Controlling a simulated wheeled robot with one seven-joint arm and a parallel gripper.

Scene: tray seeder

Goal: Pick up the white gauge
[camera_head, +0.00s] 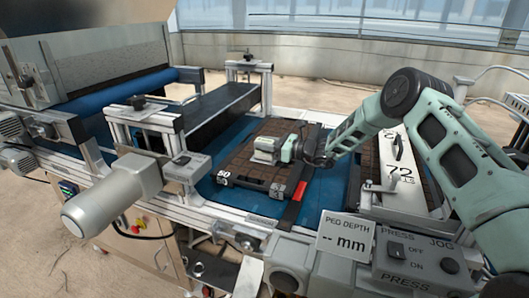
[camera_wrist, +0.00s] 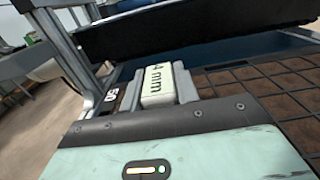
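The white gauge (camera_wrist: 158,82), a small block marked "4 mm", sits between the two grey fingers of my gripper (camera_wrist: 160,90) in the wrist view. The fingers press close on both its sides with no gap that I can make out. In the head view my gripper (camera_head: 264,148) is over the brown-celled seed tray (camera_head: 245,170) on the blue belt, with the gauge small and pale between its fingers. I cannot tell whether the gauge touches the tray or hangs just above it.
A grey motor (camera_head: 112,193) juts out at the front left. A "PEG DEPTH" panel (camera_head: 346,232) and a press control box (camera_head: 425,260) stand in front.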

